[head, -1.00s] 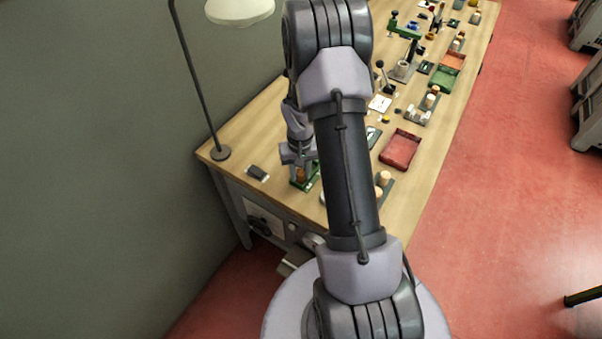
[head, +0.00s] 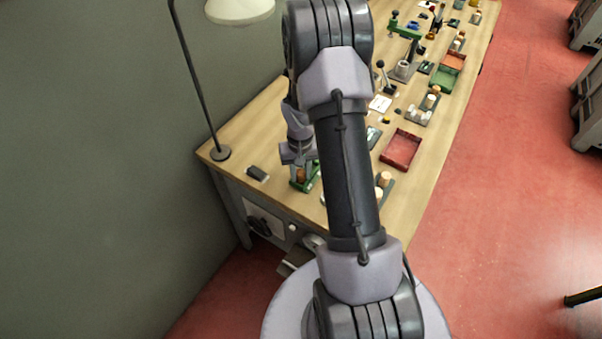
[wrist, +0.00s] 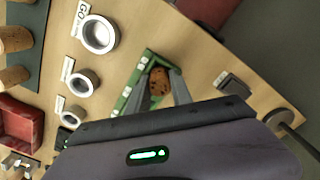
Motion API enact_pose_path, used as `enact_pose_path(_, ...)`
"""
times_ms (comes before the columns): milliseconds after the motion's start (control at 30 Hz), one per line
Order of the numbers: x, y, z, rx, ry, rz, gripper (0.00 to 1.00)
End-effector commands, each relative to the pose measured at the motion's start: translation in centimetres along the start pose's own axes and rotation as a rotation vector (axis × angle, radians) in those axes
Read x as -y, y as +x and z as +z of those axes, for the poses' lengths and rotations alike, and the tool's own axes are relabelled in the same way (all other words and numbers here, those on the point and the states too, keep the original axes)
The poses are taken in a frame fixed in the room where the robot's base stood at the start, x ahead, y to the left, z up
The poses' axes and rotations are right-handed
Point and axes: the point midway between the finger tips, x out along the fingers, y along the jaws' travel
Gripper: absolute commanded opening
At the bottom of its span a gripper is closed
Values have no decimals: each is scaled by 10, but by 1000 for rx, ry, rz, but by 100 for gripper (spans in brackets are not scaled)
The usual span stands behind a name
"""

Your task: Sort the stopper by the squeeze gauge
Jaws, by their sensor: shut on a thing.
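My gripper (wrist: 164,92) is shut on a brown speckled cork stopper (wrist: 158,80) in the wrist view. The stopper is at a green gauge (wrist: 147,59) with small white labels along its side; I cannot tell whether it touches the gauge. In the head view the green gauge (head: 312,181) stands near the bench's left front edge, with my gripper (head: 300,166) just above it, partly hidden by my arm.
A red tray (head: 401,150) and a green tray (head: 443,78) lie along the wooden bench (head: 268,136). A rack of corks (wrist: 14,42) is at the wrist view's upper left. A dark block (wrist: 233,84) and the lamp's base (wrist: 279,118) stand right of my gripper.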

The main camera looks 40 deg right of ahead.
Motion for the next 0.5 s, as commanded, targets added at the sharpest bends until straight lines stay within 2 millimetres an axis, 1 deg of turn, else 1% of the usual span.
enact_pose_path(33, 0, 16, 13, 34, -3, 0, 0)
enact_pose_path(500, 0, 23, 13, 33, -2, 0, 0)
